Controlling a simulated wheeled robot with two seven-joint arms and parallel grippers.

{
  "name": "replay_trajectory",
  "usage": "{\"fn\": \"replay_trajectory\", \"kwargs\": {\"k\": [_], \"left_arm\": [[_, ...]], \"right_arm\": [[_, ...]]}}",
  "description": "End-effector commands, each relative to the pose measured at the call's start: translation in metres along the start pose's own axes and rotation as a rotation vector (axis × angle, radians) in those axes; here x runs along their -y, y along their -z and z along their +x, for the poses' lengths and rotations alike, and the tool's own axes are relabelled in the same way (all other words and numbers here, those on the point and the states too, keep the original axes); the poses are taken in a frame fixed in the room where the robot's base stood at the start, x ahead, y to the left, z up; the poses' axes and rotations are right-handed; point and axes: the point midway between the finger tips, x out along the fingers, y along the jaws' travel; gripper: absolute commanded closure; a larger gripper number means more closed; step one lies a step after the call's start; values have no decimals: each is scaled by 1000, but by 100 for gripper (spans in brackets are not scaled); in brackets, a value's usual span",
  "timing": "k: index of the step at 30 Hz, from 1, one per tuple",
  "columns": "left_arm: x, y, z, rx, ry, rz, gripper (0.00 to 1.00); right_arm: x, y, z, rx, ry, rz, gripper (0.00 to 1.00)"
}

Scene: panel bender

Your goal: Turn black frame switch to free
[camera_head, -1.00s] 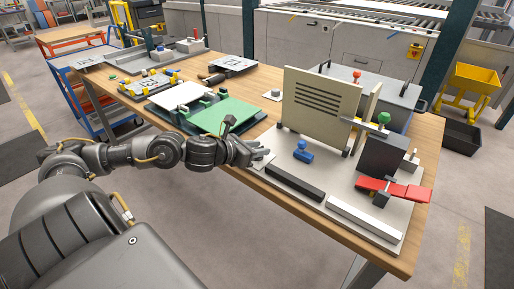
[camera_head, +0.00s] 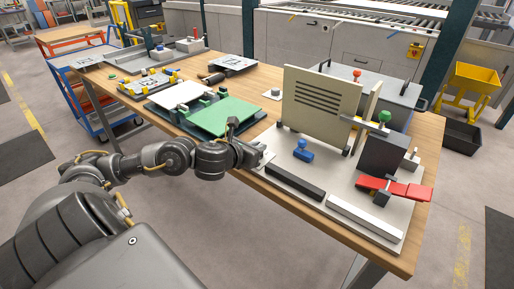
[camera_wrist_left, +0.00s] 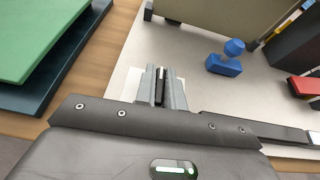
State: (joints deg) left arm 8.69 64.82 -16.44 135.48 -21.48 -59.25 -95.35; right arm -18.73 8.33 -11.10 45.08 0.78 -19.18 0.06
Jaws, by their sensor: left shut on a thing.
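My left gripper (camera_head: 265,156) is at the near left corner of the pale base plate (camera_head: 340,190). In the left wrist view its two grey fingers (camera_wrist_left: 161,86) are closed on a small dark upright piece, which I take to be the black frame switch (camera_wrist_left: 161,78). A lighter white patch lies behind the fingers. The fingers hide most of the switch, so I cannot read its position. In the head view the gripper covers it. My right gripper is not in view.
A blue knob piece (camera_head: 303,152), a black bar (camera_head: 294,182), a white bar (camera_head: 364,217) and a red handle (camera_head: 395,189) sit on the plate. A beige slotted panel (camera_head: 320,107) stands behind. A green board (camera_head: 226,116) lies left of the gripper.

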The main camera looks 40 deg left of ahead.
Motion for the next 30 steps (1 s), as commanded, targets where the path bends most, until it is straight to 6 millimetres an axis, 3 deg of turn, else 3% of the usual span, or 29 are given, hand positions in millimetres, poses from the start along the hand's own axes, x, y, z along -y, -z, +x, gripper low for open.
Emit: {"fn": "replay_trajectory", "kwargs": {"k": [10,15,22,30], "left_arm": [[3,-1,0,2,-254,-110,100],[2,-1,0,1,-352,-151,100],[1,0,0,-1,-436,-183,100],[1,1,0,-2,-468,-195,100]], "right_arm": [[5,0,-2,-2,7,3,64],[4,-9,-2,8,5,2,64],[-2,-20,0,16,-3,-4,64],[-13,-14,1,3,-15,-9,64]]}}
